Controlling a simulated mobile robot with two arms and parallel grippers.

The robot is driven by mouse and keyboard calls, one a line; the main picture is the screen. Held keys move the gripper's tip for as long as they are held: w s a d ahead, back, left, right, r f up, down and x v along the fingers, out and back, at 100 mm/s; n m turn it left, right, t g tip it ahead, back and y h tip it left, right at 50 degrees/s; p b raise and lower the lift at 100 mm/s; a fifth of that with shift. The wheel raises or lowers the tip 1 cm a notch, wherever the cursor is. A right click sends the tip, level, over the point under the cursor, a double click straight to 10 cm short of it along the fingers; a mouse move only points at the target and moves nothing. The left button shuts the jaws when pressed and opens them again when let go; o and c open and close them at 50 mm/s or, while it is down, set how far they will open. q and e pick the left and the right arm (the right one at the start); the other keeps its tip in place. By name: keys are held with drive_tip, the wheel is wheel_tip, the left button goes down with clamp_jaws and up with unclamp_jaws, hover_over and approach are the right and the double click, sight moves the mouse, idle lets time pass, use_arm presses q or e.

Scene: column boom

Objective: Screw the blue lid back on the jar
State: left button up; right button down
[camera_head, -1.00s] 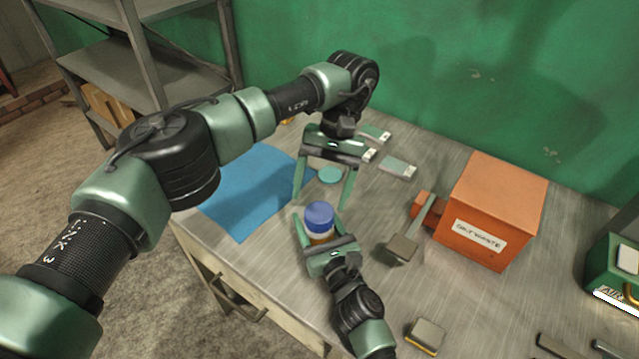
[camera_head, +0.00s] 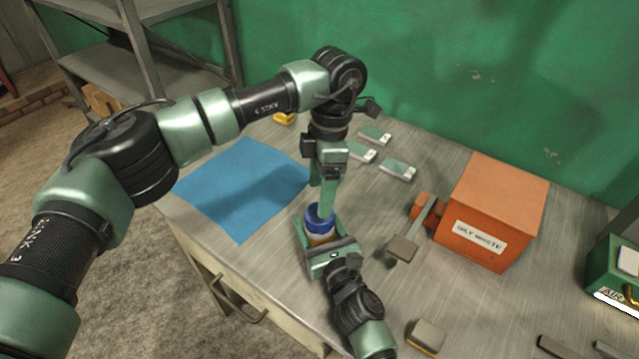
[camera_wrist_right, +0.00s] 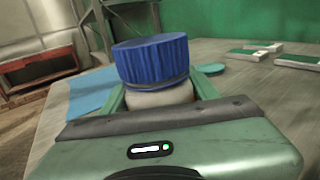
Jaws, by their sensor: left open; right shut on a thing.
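The blue lid (camera_head: 318,217) sits on top of the jar (camera_head: 319,239). The right wrist view shows the ribbed lid (camera_wrist_right: 152,62) over the pale jar (camera_wrist_right: 160,97), looking slightly tilted; I cannot tell how far it is threaded. My right gripper (camera_head: 322,234) is shut on the jar's body, with a finger on each side below the lid. My left gripper (camera_head: 326,205) points down just behind and above the lid in the head view. It is open, but its fingers line up edge-on and partly overlap the lid. Its fingers do not show in the right wrist view.
A blue mat (camera_head: 243,185) lies left on the metal table. An orange "oily waste" box (camera_head: 490,212) stands right, with a grey-headed tool (camera_head: 403,248) beside it. Several green-and-white pieces (camera_head: 397,169) lie behind.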

sight(319, 230)
use_arm(q)
drive_tip(key=n, duration=0.6)
drive_tip(key=shift+s+r+t+h, duration=0.1)
drive_tip(key=shift+r+t+h, duration=0.2)
drive_tip(key=shift+t, duration=0.1)
drive_tip(key=n, duration=0.3)
drive_tip(key=shift+r+n, duration=0.15)
drive_tip(key=shift+n, duration=0.15)
drive_tip(key=n, duration=0.3)
drive_tip(key=shift+s+r+n+h, duration=0.15)
drive_tip(key=shift+r+n+h, duration=0.1)
drive_tip(key=shift+n+h, duration=0.05)
drive_tip(key=n, duration=0.4)
drive_tip(key=shift+s+r+t, duration=0.15)
drive_tip(key=shift+r+t, duration=0.05)
drive_tip(key=shift+t, duration=0.2)
drive_tip(key=shift+a+f, duration=0.1)
drive_tip(key=shift+f, duration=3.9)
